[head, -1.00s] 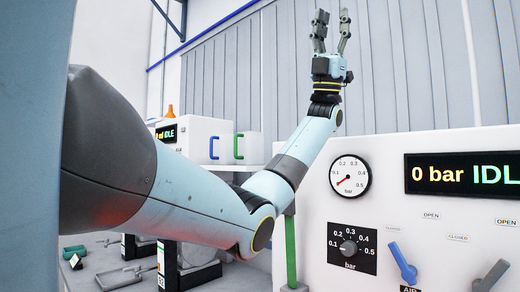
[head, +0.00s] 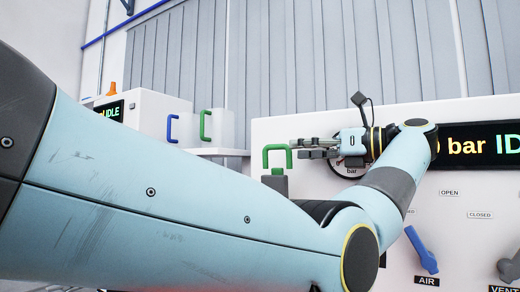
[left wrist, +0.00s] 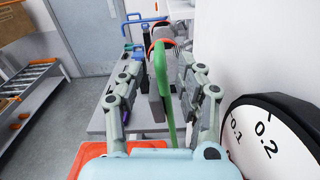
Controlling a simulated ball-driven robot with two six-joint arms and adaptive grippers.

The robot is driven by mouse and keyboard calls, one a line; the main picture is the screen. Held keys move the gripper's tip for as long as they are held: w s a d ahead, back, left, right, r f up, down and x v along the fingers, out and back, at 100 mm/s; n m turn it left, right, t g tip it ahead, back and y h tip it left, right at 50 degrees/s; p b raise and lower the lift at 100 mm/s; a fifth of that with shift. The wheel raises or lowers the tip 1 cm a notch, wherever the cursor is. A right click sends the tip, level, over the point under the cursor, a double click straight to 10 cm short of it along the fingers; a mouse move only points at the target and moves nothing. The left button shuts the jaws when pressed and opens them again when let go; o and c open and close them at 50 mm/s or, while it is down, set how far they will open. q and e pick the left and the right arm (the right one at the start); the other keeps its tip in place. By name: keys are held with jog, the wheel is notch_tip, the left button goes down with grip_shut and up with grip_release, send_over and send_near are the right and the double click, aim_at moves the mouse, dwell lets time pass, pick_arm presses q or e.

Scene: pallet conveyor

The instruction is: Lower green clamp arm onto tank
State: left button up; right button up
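The green clamp arm shows in the head view as a green hooped handle (head: 277,150) above a grey block, left of the gauge panel. In the left wrist view it is a long green bar (left wrist: 161,80) standing between my fingers. My left gripper (head: 292,148) lies level with its fingers pointing left, tips at the handle's right side. In the left wrist view its two fingers (left wrist: 160,66) are spread on either side of the bar, with gaps visible. I cannot clearly make out the tank. My right gripper is not in view.
A white gauge panel (head: 470,230) stands right behind my left wrist, its round gauge (left wrist: 270,135) close beside the gripper. A blue AIR lever (head: 421,249) is below. A white box (head: 150,112) with blue and green handles stands at the back left. My forearm hides the lower bench.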

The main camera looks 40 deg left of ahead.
aim_at(268, 148)
pick_arm(q)
jog(key=p+x, duration=0.2)
jog(key=x, duration=0.7)
jog(key=shift+s+a, duration=0.15)
jog(key=shift+a, duration=0.15)
jog(key=shift+c, duration=0.4)
grip_shut()
jog(key=shift+a, duration=0.15)
